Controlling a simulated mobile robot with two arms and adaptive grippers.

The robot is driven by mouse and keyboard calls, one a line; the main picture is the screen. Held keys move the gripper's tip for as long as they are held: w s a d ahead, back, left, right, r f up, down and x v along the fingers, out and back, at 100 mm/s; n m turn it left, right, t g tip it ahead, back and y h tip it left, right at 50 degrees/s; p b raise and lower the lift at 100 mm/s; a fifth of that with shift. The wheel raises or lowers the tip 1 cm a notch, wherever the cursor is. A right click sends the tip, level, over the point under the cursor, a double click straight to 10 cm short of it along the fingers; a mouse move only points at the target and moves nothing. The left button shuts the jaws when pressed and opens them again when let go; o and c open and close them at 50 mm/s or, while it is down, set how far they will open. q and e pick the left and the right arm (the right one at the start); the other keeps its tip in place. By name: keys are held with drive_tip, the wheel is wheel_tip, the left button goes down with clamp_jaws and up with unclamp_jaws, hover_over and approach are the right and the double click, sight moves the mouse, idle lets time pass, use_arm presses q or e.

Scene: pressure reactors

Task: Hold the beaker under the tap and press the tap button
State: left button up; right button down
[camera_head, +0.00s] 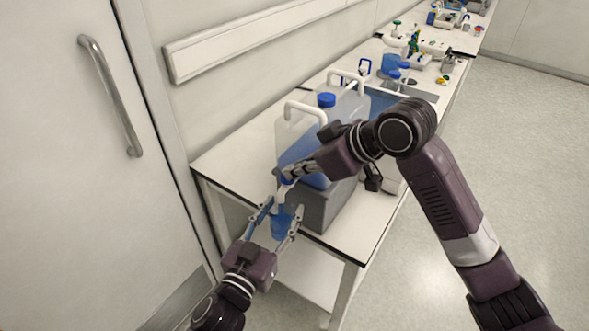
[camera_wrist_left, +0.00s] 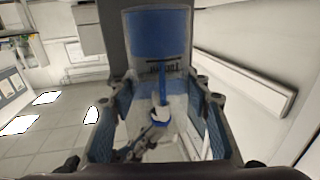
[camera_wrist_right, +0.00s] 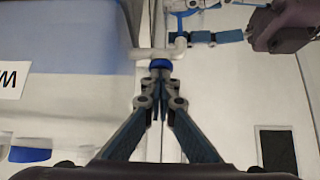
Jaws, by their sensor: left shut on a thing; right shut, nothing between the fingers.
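The clear beaker (camera_head: 283,226) stands upright under the white tap (camera_head: 281,194), with blue water in its lower part. My left gripper (camera_head: 283,210) is shut around its sides. In the left wrist view, which looks upside down, a thin blue stream (camera_wrist_left: 163,88) runs from the tap into the beaker's water (camera_wrist_left: 157,32). My right gripper (camera_head: 288,174) is shut and empty, its fingertips at the tap's blue button (camera_wrist_right: 160,64), seemingly touching it. The tap comes off a large clear carboy (camera_head: 348,108) of blue water with a blue cap.
The carboy rests on a grey stand (camera_head: 328,205) at the near end of a white bench (camera_head: 230,167). More lab items stand further along the bench. A door with a metal handle (camera_head: 112,95) is at left. Open floor (camera_head: 510,170) lies at right.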

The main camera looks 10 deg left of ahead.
drive_tip(key=shift+s+d+f, duration=0.1)
drive_tip(key=shift+d+f, duration=0.1)
drive_tip(key=shift+f, duration=0.4)
use_arm(q)
drive_tip(key=shift+w+f, duration=0.1)
drive_tip(key=shift+w, duration=0.05)
use_arm(e)
drive_tip(key=s+d+r, duration=0.2)
drive_tip(key=d+r, duration=0.4)
drive_tip(key=r, duration=0.6)
drive_tip(key=shift+d+r, duration=0.15)
drive_tip(key=shift+s, duration=0.1)
use_arm(q)
drive_tip(key=shift+s+a+b, duration=0.1)
drive_tip(key=shift+s+a, duration=0.35)
drive_tip(key=shift+s, duration=0.85)
drive_tip(key=shift+s+a+b, duration=0.1)
drive_tip(key=shift+s+a, duration=0.35)
drive_tip(key=shift+s, duration=0.8)
drive_tip(key=shift+s+a+b, duration=0.1)
drive_tip(key=shift+s+a, duration=0.35)
drive_tip(key=shift+s, duration=0.85)
use_arm(e)
drive_tip(key=shift+f, duration=0.35)
